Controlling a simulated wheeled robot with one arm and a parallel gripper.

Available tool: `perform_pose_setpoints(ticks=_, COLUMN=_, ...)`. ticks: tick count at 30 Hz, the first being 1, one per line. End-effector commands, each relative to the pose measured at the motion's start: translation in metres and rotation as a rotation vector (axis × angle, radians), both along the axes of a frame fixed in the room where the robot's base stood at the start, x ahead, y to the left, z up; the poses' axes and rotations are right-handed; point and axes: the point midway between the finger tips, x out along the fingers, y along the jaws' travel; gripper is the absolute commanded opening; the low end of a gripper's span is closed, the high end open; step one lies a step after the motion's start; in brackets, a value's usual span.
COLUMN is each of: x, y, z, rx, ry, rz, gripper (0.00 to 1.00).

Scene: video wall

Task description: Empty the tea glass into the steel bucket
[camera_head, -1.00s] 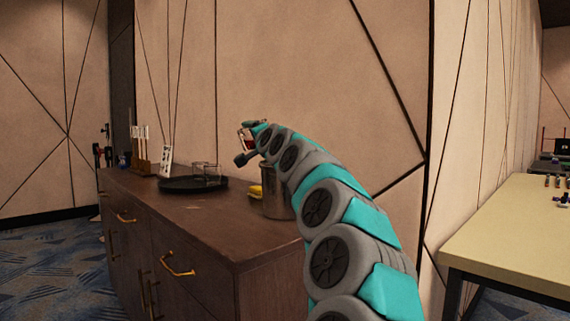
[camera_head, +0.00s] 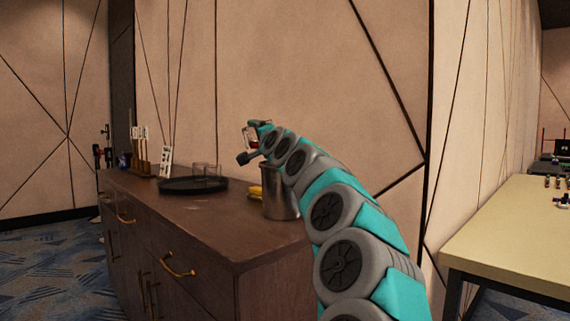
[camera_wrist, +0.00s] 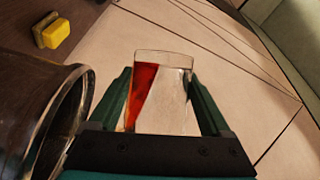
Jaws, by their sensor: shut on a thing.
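My gripper (camera_wrist: 160,100) is shut on the tea glass (camera_wrist: 175,110), a clear glass with red tea (camera_wrist: 142,88) lying along its left side in the wrist view. The slanted tea surface shows that the glass is tilted. In the head view the glass (camera_head: 250,136) is at the arm's end, above the dresser and partly hidden by my gripper (camera_head: 257,130). The steel bucket (camera_head: 279,197) stands upright on the dresser, below and to the right of the glass there. Its rim (camera_wrist: 62,120) shows at the left of the wrist view, beside the glass. The bucket's inside is mostly hidden.
A yellow sponge-like block (camera_head: 255,191) lies left of the bucket and also shows in the wrist view (camera_wrist: 54,32). A black tray (camera_head: 180,187) with clear glassware (camera_head: 206,172) is farther left. The wall stands close behind. The dresser's front top (camera_head: 220,224) is clear.

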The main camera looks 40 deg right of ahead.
Motion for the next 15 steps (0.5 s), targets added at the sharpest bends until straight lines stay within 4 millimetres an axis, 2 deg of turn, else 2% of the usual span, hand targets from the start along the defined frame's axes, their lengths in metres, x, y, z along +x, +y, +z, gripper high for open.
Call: perform_pose_setpoints(ticks=15, x=-0.0051, y=-0.0051, z=0.0045, rx=0.046, ry=-0.042, rz=0.000, gripper=0.02)
